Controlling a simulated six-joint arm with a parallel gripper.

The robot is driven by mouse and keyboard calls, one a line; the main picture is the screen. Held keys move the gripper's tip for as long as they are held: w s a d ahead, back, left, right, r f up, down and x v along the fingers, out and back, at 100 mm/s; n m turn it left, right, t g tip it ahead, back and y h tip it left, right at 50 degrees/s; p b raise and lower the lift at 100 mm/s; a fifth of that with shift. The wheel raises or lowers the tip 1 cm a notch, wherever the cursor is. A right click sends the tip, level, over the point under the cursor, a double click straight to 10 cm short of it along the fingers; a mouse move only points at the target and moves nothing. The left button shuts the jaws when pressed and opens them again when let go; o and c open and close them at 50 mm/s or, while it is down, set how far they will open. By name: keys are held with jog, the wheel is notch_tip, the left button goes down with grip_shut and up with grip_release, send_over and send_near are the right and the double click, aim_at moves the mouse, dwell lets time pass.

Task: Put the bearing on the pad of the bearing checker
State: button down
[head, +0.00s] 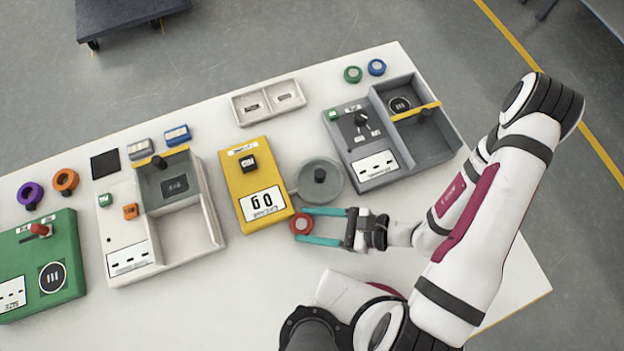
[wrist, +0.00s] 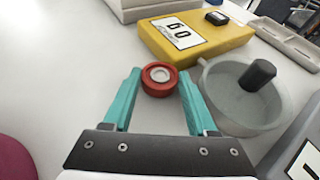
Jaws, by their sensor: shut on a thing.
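My gripper (head: 322,226) has its two teal fingers closed around a red bearing (head: 301,224) with a pale centre. In the wrist view the bearing (wrist: 160,78) sits between the fingertips, just in front of the yellow device. I cannot read which device is the bearing checker. A green device (head: 65,245) at the far left has a round dark pad (head: 52,277) on top and a red-tipped lever.
A yellow device (head: 255,180) and a grey round dish (head: 335,190) with a black knob stand close by. A white device (head: 120,225) is further left. Purple (head: 30,195), orange (head: 65,180), green (head: 352,74) and blue (head: 376,67) rings lie near the back. The front table is clear.

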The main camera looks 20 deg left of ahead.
jog(key=shift+c, duration=2.4)
grip_release()
jog(key=v, duration=1.1)
jog(key=shift+w+d+r, duration=0.15)
jog(key=shift+d+r, duration=0.05)
jog(key=shift+d, duration=0.15)
notch_tip(320, 180, up, 10)
jog(key=d+n+g+h, duration=0.1)
jog(key=n+h, duration=0.5)
jog(key=shift+d, duration=0.25)
jog(key=shift+o, duration=0.3)
jog(key=s+d+r+n+t+h, duration=0.2)
jog(key=s+r+n+t+h, duration=0.1)
jog(key=r, duration=0.4)
jog(key=n+h, duration=0.1)
jog(key=h, duration=0.1)
jog(key=shift+s+r+t+h, duration=0.3)
jog(key=shift+r, duration=0.1)
